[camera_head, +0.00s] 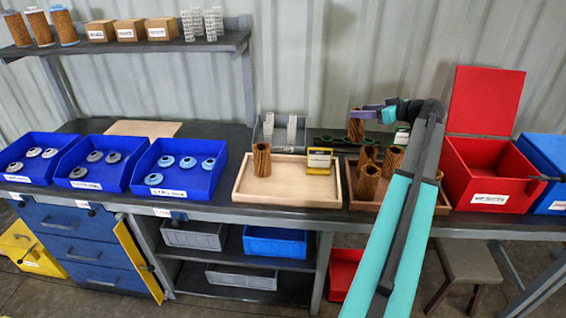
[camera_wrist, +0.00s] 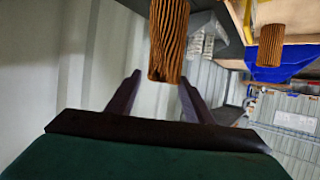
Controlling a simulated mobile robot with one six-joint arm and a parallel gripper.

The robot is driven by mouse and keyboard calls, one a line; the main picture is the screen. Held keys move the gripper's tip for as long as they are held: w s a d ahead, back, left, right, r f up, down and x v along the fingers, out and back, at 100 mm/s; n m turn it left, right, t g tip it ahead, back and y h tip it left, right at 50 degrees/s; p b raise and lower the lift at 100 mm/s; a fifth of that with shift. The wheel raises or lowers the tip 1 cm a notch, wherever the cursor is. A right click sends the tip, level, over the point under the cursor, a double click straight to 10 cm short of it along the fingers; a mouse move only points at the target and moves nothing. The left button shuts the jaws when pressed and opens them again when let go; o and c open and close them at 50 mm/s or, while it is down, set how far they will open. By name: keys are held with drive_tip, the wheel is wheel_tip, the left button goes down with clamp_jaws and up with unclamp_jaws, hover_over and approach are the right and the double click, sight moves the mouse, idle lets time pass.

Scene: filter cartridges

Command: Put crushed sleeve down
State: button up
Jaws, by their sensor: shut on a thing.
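My gripper (camera_head: 372,112) is over the back of the bench, above the dark brown tray. It is shut on a brown pleated sleeve (camera_head: 356,127). In the wrist view the sleeve (camera_wrist: 169,42) shows between the two purple fingers (camera_wrist: 160,85), its lower part in sight and its other end cut off by the frame. I cannot make out crush damage on it. Several similar brown sleeves (camera_head: 392,162) stand in the dark brown tray (camera_head: 424,208). Another sleeve (camera_head: 262,160) stands in the light wooden tray (camera_head: 290,198).
A red bin (camera_head: 488,180) with its lid raised stands right of the brown tray, beside a blue bin (camera_head: 546,160). Blue bins (camera_head: 178,165) with round caps stand left. The wooden tray's middle has bare room.

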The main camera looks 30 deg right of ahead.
sight(363, 135)
drive_tip(key=shift+f+p, duration=0.55)
drive_tip(key=shift+f, duration=2.6)
drive_tip(key=shift+f+p, duration=0.35)
drive_tip(key=shift+f, duration=1.7)
drive_tip(key=o, duration=1.3)
drive_tip(key=shift+r, duration=0.25)
